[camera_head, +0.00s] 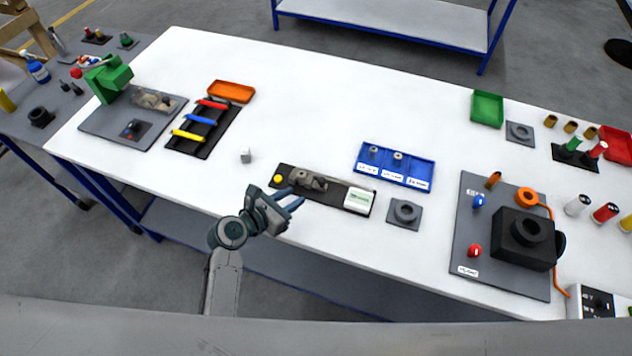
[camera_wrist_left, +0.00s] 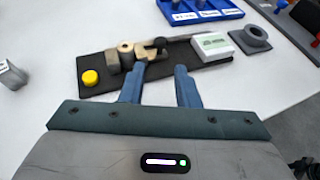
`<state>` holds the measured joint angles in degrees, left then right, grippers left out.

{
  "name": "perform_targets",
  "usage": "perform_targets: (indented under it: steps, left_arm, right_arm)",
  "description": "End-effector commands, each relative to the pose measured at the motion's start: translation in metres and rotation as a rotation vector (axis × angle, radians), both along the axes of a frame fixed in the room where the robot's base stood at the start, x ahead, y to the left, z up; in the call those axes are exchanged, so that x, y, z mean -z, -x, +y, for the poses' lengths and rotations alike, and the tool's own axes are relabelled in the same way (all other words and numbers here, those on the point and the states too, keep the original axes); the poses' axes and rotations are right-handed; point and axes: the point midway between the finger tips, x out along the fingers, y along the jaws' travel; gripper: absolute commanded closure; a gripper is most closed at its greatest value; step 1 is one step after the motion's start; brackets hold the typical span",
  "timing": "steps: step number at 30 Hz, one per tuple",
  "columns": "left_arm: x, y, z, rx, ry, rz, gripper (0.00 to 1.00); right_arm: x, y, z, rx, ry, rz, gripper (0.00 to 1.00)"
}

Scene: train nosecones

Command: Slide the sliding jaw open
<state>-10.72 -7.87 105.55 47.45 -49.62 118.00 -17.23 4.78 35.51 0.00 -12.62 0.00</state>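The vise-like fixture with the sliding jaw (camera_head: 307,180) sits on a black base plate (camera_head: 336,197) near the front edge of the white table. A yellow round button (camera_head: 278,179) is at the plate's left end and a white labelled box (camera_head: 358,198) at its right end. In the left wrist view the jaw fixture (camera_wrist_left: 124,56) shows beige and grey blocks and a dark knob (camera_wrist_left: 160,43). My left gripper (camera_head: 297,200) is open and empty, just in front of the plate; its fingers (camera_wrist_left: 160,78) point toward the fixture, apart from it as far as I can tell. My right gripper is not in view.
A small grey block (camera_head: 246,156) stands to the left of the plate. A blue tray (camera_head: 417,182) is behind right, and a grey ring block (camera_head: 404,213) is to the right. The table middle behind the plate is clear.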

Motion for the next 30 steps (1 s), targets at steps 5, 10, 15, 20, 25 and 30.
perform_targets:
  steps: [5, 10, 15, 20, 25, 30]
  left_arm:
    - [0.007, -0.018, -0.016, 0.001, 0.002, 0.002, 0.71]
    - [0.019, -0.041, -0.035, 0.002, 0.0, 0.001, 0.71]
    - [0.031, -0.059, -0.05, 0.003, -0.003, 0.002, 0.71]
    - [0.037, -0.069, -0.059, 0.002, -0.004, 0.001, 0.71]
    - [0.04, -0.072, -0.062, 0.002, -0.005, 0.0, 0.71]
    - [0.04, -0.072, -0.062, 0.002, -0.005, 0.0, 0.71]
  right_arm:
    - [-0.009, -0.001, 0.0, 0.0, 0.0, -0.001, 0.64]
    - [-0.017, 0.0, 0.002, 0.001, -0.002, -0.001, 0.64]
    - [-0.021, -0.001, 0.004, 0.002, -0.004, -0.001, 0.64]
    - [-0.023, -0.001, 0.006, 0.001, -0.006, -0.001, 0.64]
    - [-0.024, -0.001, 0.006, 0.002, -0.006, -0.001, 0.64]
    - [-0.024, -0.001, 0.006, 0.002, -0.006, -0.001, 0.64]
